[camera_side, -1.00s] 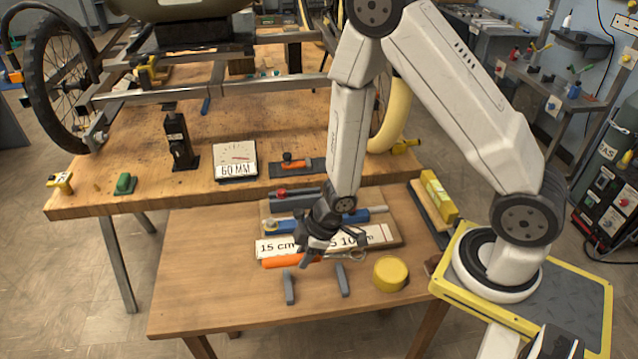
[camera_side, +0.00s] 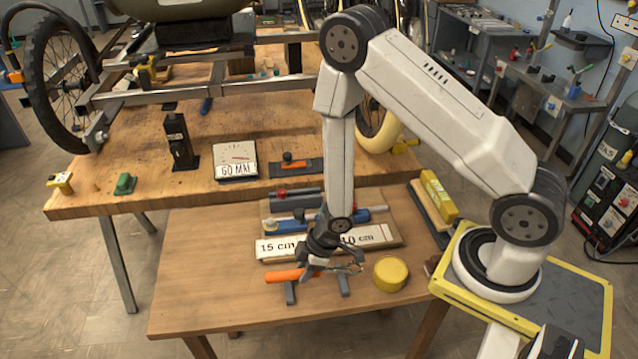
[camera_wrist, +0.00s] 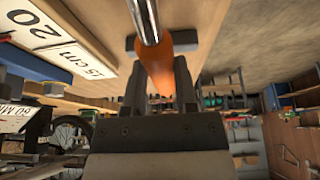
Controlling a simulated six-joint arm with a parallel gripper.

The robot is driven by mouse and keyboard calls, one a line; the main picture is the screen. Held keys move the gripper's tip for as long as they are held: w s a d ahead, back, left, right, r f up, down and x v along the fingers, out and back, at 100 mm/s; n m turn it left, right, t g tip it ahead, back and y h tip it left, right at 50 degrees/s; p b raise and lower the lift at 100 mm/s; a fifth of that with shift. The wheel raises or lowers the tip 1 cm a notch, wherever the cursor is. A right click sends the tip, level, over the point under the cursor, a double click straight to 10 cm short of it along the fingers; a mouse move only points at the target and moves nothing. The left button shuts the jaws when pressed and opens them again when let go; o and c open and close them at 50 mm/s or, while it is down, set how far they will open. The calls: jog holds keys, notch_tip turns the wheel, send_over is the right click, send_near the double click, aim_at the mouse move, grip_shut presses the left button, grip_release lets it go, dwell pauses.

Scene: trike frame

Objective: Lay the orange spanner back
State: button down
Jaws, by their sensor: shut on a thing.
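The orange spanner (camera_side: 284,276) has an orange handle and a metal end (camera_side: 350,267). My gripper (camera_side: 312,271) points down and is shut on it near the middle. In the wrist view, the orange handle (camera_wrist: 163,72) lies between my two fingers (camera_wrist: 160,90), with the bright shaft running up out of frame. Two dark grey rest bars, a left one (camera_side: 290,293) and a right one (camera_side: 344,285), stand on the lower table under the spanner. The spanner lies across them, at or just above their tops; I cannot tell whether it touches.
Behind my gripper is a white length-marked strip (camera_side: 280,246) with blue and grey tools beyond. A yellow round tin (camera_side: 391,273) stands close on the right. A yellow block (camera_side: 439,195) is farther back. The lower table's front left (camera_side: 210,290) is clear.

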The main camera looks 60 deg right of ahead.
jog(key=shift+f, duration=0.9)
jog(key=shift+c, duration=1.6)
grip_release()
jog(key=shift+f, duration=0.1)
jog(key=shift+v, duration=3.9)
jog(key=shift+d, duration=0.1)
